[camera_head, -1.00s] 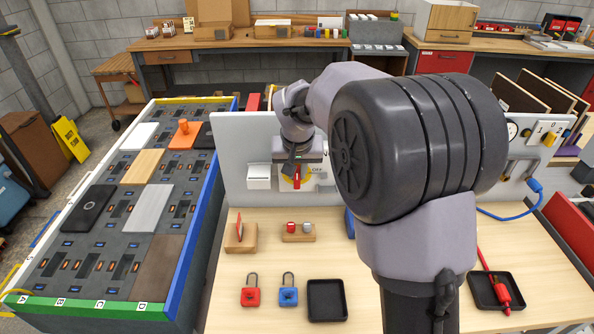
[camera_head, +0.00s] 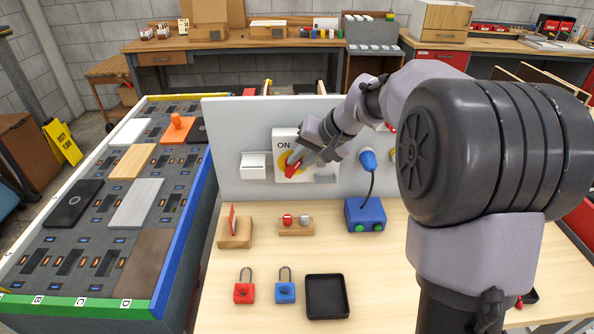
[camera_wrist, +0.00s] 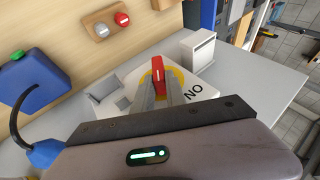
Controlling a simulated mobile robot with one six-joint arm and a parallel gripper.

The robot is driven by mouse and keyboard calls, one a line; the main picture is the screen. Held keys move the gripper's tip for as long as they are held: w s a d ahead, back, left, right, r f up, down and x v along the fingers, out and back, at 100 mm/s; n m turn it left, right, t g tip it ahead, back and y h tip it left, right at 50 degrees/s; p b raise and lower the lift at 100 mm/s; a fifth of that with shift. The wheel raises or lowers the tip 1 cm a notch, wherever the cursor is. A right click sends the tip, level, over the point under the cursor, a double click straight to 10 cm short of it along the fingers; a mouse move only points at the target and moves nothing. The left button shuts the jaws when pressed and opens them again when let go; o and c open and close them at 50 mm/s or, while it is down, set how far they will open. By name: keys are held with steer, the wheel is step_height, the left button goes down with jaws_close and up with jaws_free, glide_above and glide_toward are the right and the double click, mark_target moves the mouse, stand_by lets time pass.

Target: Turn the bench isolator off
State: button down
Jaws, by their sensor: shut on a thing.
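The bench isolator is a white plate (camera_head: 279,134) with a yellow disc (camera_head: 283,161) and a red handle (camera_head: 291,171), mounted on the upright grey panel. "ON" is readable at its upper left; the OFF mark is hidden behind my gripper. My gripper (camera_head: 298,163) is shut on the red handle, which sits tilted, slanting from lower left to upper right. In the wrist view the red handle (camera_wrist: 157,72) stands between the fingertips (camera_wrist: 160,92), over the yellow disc.
A white box (camera_head: 253,167) is on the panel left of the isolator. A blue box (camera_head: 365,215) with a cable and blue plug (camera_head: 368,160) is to the right. A red padlock (camera_head: 243,292), blue padlock (camera_head: 285,291) and black tray (camera_head: 327,297) lie on the bench front.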

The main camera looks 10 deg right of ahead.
mark_target(307, 169)
steer(key=shift+d+f+m+y+b, duration=0.3)
steer(key=shift+f+y+b, duration=0.25)
steer(key=shift+y+b, duration=0.35)
steer(key=shift+s+d+f+m+t+y+b, duration=0.15)
steer(key=shift+f+m+t+y+b, duration=0.3)
steer(key=shift+y, duration=0.9)
steer(key=shift+d+f+m+t+y+b, duration=0.15)
steer(key=shift+m+t+y, duration=0.25)
steer(key=shift+t+y, duration=0.75)
steer(key=shift+s+d+f+m+t+y+b, duration=0.15)
steer(key=shift+f+m+t+y, duration=0.25)
steer(key=shift+y, duration=1.2)
steer(key=shift+w, duration=0.1)
steer(key=c, duration=1.4)
jaws_free()
steer(key=shift+a, duration=0.1)
steer(key=shift+o, duration=0.2)
